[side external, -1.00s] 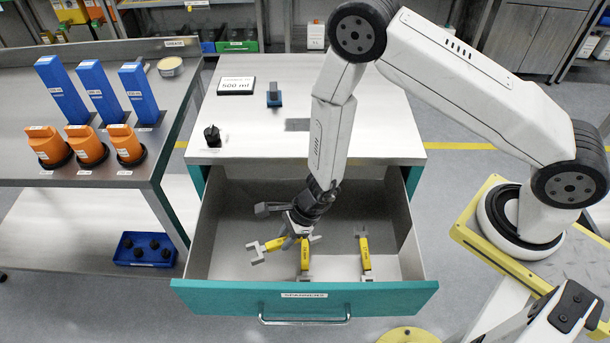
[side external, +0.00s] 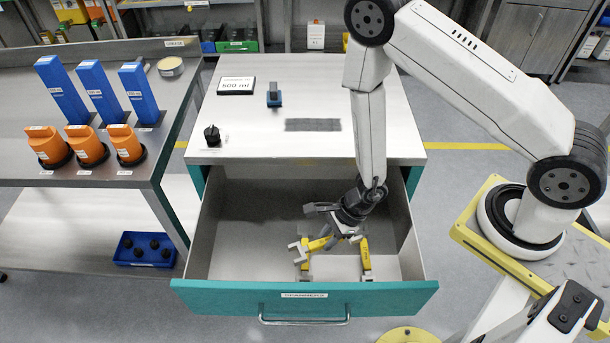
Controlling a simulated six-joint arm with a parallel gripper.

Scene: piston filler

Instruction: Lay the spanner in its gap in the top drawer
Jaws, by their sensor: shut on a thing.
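My gripper (side external: 341,236) is inside the open top drawer (side external: 245,292), shut on a yellow spanner (side external: 319,243) with grey ends. The held spanner points left, roughly crosswise to the two spanners lying in the drawer. Its grey open jaw passes over or close to the left lying spanner (side external: 304,268). The right lying spanner (side external: 366,262) runs front to back, just right of my gripper, which partly covers its far end. I cannot tell the held spanner's height above the drawer floor, and no marked gap is clear to see.
The drawer's left half (side external: 240,250) is bare. A bench (side external: 60,182) with blue and orange parts stands left.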

